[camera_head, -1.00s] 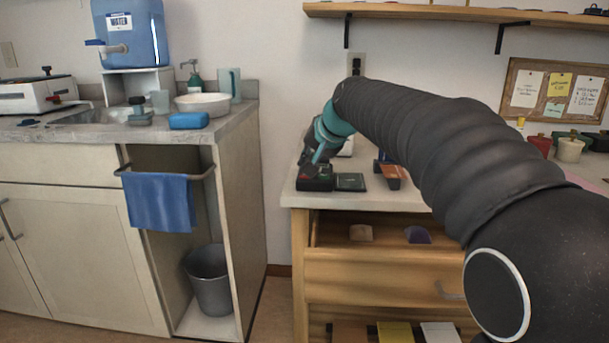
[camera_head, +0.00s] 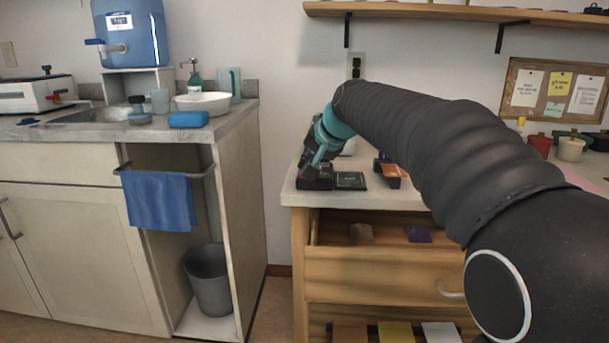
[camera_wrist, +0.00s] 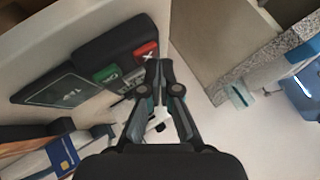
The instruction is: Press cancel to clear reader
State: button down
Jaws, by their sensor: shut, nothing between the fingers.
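The card reader (camera_head: 316,184) is a dark box at the front left of the wooden-drawer counter. In the wrist view its red key with an X (camera_wrist: 146,51) and a green key (camera_wrist: 106,74) show on the dark face. A flat dark panel with a screen (camera_wrist: 60,90) lies beside it, and this panel also shows in the head view (camera_head: 350,181). My gripper (camera_wrist: 158,64) is shut and empty. Its tips are beside the red key in the wrist view, overlapping the key's lower right edge; whether they touch it I cannot tell.
A rack with cards (camera_head: 391,171) stands right of the panel, and a blue card (camera_wrist: 65,155) shows in the wrist view. An open drawer (camera_head: 385,262) is below. A gap separates this counter from the sink counter (camera_head: 190,135).

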jog(key=shift+f+b, duration=0.3)
jog(key=shift+f, duration=0.15)
dwell(1.0)
jog(key=shift+r, duration=0.15)
jog(key=shift+r+p, duration=0.75)
jog(key=shift+p, duration=0.05)
jog(key=shift+r+p, duration=2.1)
jog(key=shift+r, duration=0.45)
jog(key=shift+f, duration=0.1)
